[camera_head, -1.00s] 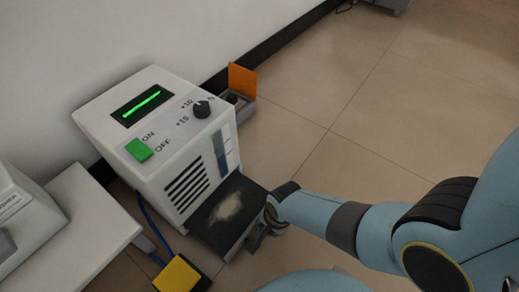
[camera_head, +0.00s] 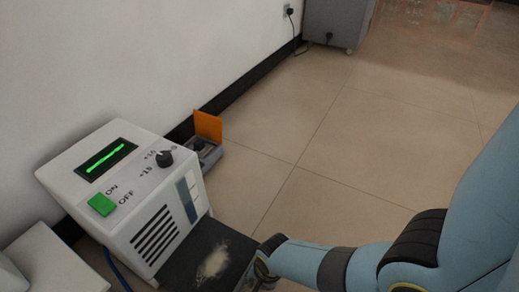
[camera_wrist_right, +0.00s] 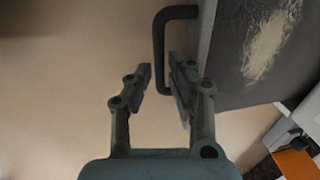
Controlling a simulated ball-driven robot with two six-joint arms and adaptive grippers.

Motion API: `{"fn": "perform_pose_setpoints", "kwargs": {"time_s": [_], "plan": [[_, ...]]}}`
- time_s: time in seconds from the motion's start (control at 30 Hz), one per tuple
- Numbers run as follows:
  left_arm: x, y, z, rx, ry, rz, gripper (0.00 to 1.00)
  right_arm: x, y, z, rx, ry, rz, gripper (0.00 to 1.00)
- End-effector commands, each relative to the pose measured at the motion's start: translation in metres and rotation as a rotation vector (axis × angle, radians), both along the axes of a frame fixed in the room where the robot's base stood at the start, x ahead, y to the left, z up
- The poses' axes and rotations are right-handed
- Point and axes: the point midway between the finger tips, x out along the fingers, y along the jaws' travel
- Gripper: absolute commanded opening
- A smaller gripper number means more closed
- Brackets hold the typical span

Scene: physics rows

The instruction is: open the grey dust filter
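The dust filter (camera_head: 187,268) is a dark grey tray with pale dust on top, standing out from the lower front of the white machine (camera_head: 130,190). Its near part is cut off by the picture's lower edge. In the right wrist view its handle (camera_wrist_right: 159,45) is a dark bent bar on the side of the filter (camera_wrist_right: 224,70). My right gripper (camera_head: 262,268) is at the filter's outer edge. In the wrist view its fingers (camera_wrist_right: 160,68) are close together, on either side of the handle bar. My left gripper is not in view.
A small grey box (camera_head: 208,153) with an orange flap (camera_head: 208,125) stands behind the machine by the wall. A white surface (camera_head: 50,265) is at lower left, with a blue cable (camera_head: 117,270) beside it. A grey cabinet (camera_head: 335,25) stands far back. The tiled floor at right is clear.

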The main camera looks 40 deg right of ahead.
Motion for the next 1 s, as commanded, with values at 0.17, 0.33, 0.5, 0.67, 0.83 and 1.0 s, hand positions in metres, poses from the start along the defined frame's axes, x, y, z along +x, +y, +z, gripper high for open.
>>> {"fn": "perform_pose_setpoints", "kwargs": {"time_s": [0.17, 0.33, 0.5, 0.67, 0.83, 1.0], "plan": [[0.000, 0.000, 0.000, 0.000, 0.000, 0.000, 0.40, 0.000, 0.000, 0.000, 0.000, 0.000, 0.000, 0.21], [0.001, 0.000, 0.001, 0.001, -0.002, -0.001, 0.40, -0.001, 0.000, 0.003, 0.000, 0.000, 0.000, 0.21], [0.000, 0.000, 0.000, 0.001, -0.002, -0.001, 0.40, -0.003, -0.001, 0.017, 0.000, -0.002, 0.001, 0.21], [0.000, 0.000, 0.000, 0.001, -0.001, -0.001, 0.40, -0.007, -0.003, 0.041, -0.001, -0.004, 0.000, 0.21], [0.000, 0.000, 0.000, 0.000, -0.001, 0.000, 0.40, -0.012, -0.005, 0.073, 0.000, -0.003, 0.000, 0.21], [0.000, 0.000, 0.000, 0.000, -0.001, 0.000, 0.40, -0.017, -0.007, 0.099, -0.001, -0.001, 0.000, 0.21]]}}
